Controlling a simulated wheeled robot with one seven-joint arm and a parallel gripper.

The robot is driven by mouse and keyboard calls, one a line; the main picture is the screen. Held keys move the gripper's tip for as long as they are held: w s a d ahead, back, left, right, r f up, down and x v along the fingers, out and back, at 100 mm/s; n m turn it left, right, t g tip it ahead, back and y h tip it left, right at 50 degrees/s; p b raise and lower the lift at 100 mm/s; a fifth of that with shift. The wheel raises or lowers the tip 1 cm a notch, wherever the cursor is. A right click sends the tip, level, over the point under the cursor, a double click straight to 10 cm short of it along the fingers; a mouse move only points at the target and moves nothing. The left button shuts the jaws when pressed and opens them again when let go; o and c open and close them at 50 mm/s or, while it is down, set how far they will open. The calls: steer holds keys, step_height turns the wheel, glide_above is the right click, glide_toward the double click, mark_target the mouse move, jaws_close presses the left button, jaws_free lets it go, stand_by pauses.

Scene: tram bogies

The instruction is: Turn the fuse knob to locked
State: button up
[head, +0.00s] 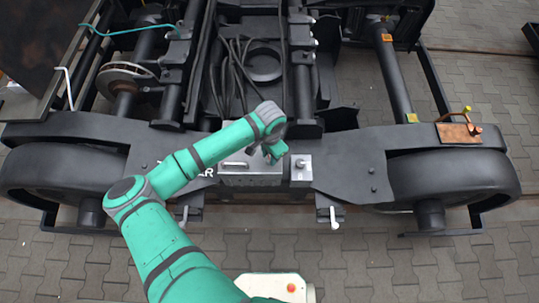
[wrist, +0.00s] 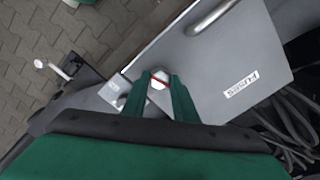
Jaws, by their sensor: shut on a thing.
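The fuse knob (wrist: 158,80) is a pale, faceted knob with a red line across it, near one corner of the grey fuse box lid. In the wrist view the red line slants slightly from upper left to lower right. My green gripper (wrist: 160,84) has a fingertip on each side of the knob and is shut on it. The fuse box (wrist: 220,60) has a "FUSES" label and a bar handle (wrist: 207,18). In the head view the fuse box (head: 236,178) sits mid-beam, and my gripper (head: 273,155) is at its right end, hiding the knob. No lock markings are readable.
A small grey plate with a lever (head: 301,165) stands just right of the fuse box. White-handled clamps (head: 335,216) hang below the beam. Black cables (wrist: 290,125) lie beside the box.

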steer(key=shift+m, duration=1.7)
steer(key=o, duration=1.1)
steer(key=shift+c, duration=0.2)
step_height(320, 180, up, 11)
steer(key=shift+f, duration=0.15)
